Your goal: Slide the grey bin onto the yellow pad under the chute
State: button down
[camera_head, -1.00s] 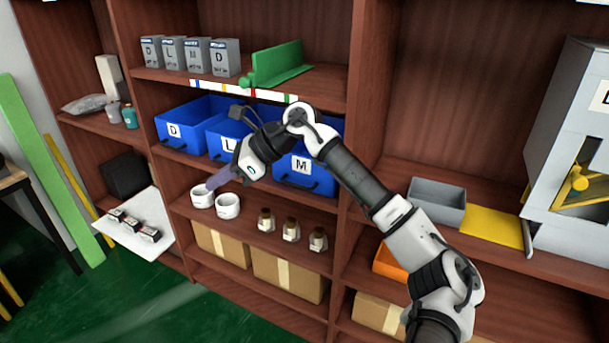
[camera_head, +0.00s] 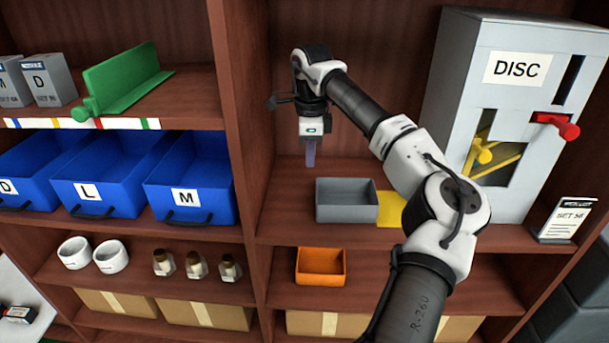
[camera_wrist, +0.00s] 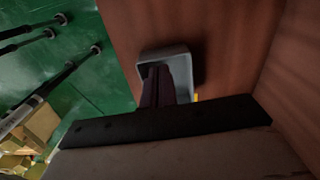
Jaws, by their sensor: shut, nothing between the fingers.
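The grey bin (camera_head: 346,213) sits on the shelf at the middle right in the head view, its left part off the yellow pad. The yellow pad (camera_head: 391,209) shows just right of the bin, partly hidden behind my arm. My gripper (camera_head: 310,160) points down above the shelf, left of and behind the bin, apart from it in the head view. Its fingers are together and empty. In the wrist view the bin (camera_wrist: 178,55) shows beyond the dark closed fingers (camera_wrist: 157,72). The chute opening (camera_head: 490,150) is in the grey DISC machine, right of the pad.
The DISC machine (camera_head: 507,60) with a red handle (camera_head: 556,125) stands right of the pad. A brown upright (camera_head: 243,120) bounds the bay on the left. An orange bin (camera_head: 320,266) is on the shelf below. Blue bins (camera_head: 188,180) stand to the left.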

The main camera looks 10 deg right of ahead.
notch_tip(320, 180, down, 10)
jog(key=shift+r+p, duration=0.1)
jog(key=shift+p, duration=1)
jog(key=s+d, duration=0.1)
jog(key=d, duration=0.4)
jog(key=s+d, duration=0.1)
jog(key=d, duration=0.4)
jog(key=s+d, duration=0.1)
jog(key=d, duration=0.5)
jog(key=shift+s+b, duration=0.4)
